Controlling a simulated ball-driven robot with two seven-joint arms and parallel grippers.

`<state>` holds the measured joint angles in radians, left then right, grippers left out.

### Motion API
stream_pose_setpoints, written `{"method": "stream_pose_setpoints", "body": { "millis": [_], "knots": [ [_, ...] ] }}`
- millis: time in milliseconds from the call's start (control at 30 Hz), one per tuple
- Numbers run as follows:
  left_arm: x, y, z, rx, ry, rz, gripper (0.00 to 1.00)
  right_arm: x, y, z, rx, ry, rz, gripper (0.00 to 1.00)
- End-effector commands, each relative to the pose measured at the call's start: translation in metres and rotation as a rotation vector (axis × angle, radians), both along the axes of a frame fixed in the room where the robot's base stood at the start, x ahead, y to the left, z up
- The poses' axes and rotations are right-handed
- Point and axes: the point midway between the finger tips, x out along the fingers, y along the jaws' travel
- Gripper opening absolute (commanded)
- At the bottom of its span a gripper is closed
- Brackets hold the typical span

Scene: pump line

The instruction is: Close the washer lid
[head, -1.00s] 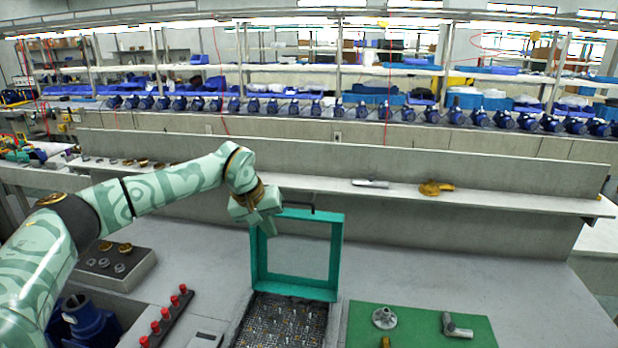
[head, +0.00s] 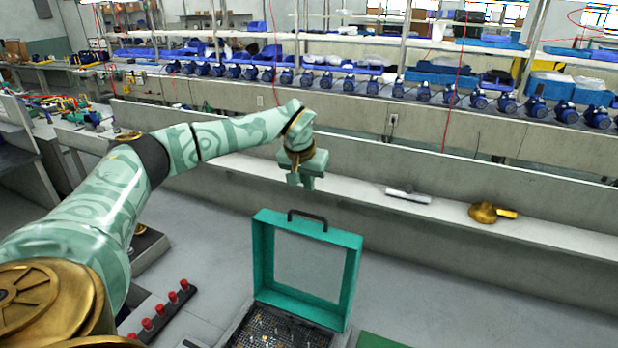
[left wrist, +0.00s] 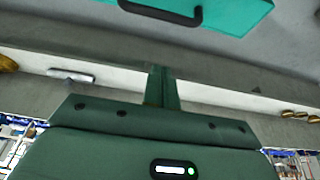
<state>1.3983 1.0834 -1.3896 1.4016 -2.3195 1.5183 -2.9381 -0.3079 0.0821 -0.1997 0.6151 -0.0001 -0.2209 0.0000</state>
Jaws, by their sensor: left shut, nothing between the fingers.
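The washer lid (head: 352,270) is a teal frame with a clear window and a black handle (head: 307,217) on its top edge. It stands open, roughly upright, at the back of the washer basket (head: 275,330), which holds small parts. My left gripper (head: 306,184) is shut and empty, above and behind the lid's top edge, apart from it. In the left wrist view the shut fingers (left wrist: 162,86) show in the middle, and the lid's edge (left wrist: 225,12) with its handle (left wrist: 160,12) shows at the top. My right gripper is not in view.
A row of red-capped pegs (head: 160,310) stands left of the washer. A green mat (head: 376,341) lies to its right. A ledge behind holds a metal tool (head: 408,195) and a brass part (head: 486,212). The bench right of the lid is clear.

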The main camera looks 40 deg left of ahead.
Motion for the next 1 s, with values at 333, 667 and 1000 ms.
{"method": "stream_pose_setpoints", "body": {
  "millis": [333, 667, 1000],
  "knots": [
    [0.005, 0.002, -0.053, -0.001, 0.002, -0.002, 0.0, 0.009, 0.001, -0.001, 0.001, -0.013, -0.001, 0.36],
    [-0.019, -0.006, -0.054, -0.001, 0.0, 0.0, 0.0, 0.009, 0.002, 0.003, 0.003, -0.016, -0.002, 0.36],
    [-0.02, -0.006, -0.054, -0.001, -0.002, 0.001, 0.0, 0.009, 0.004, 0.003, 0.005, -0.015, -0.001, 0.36]
  ]
}}
